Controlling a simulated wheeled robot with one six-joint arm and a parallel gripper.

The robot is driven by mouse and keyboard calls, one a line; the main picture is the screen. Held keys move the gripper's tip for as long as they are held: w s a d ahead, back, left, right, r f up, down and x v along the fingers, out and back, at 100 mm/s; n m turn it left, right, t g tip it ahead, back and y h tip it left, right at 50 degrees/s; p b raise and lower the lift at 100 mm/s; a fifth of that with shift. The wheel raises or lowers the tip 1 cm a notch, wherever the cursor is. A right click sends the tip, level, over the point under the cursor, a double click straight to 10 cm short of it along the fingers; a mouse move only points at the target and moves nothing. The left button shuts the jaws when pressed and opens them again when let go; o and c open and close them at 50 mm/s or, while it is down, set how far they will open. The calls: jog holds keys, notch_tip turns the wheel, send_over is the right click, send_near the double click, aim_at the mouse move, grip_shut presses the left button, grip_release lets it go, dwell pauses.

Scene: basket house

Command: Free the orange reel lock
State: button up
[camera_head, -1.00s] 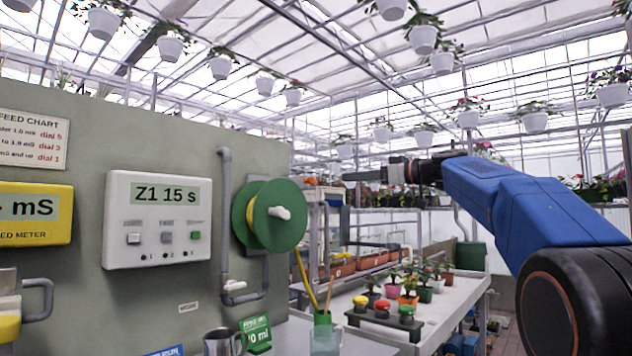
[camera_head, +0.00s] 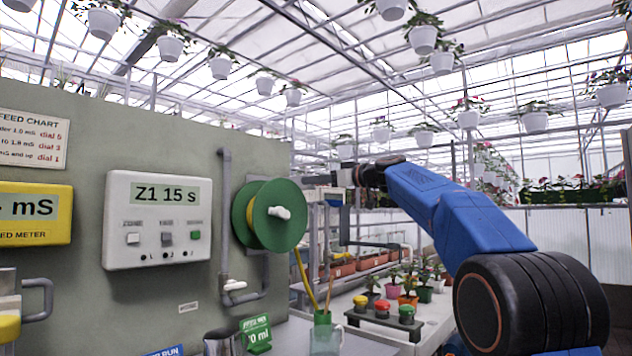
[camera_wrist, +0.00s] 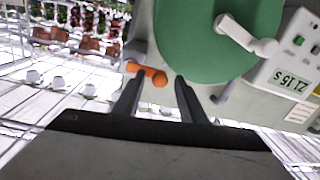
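The orange reel lock (camera_wrist: 148,74) shows in the wrist view as a short bar with a rounded end, beside the edge of the green hose reel (camera_wrist: 205,35). In the head view the green reel (camera_head: 283,214) hangs on the grey panel with a white crank knob. I cannot make out the lock there; the gripper covers that area. My gripper (camera_wrist: 158,82) is open, its two dark fingers pointing at the lock. The lock's rounded end appears between the fingertips; whether they touch it I cannot tell. In the head view my gripper (camera_head: 318,182) is just right of the reel.
A white timer box (camera_head: 158,220) reading Z1 15 s is on the panel (camera_head: 85,130) left of the reel. A grey pipe (camera_head: 225,220) runs between them. Below stand a glass jug (camera_head: 325,340) and a bench (camera_head: 440,312) with potted plants. Open air lies right of the reel.

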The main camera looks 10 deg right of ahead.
jog(key=shift+w+a, duration=0.1)
grip_shut()
dwell(0.3)
jog(key=w+d+r+m, duration=0.1)
jog(key=d+r+m, duration=0.1)
jog(key=m, duration=0.7)
jog(key=w+d+r+m+t, duration=0.1)
jog(key=w+d+r+m, duration=0.1)
jog(key=m, duration=0.7)
jog(key=shift+r+m+h, duration=0.3)
jog(key=shift+r+m, duration=0.1)
jog(key=shift+d, duration=0.1)
grip_release()
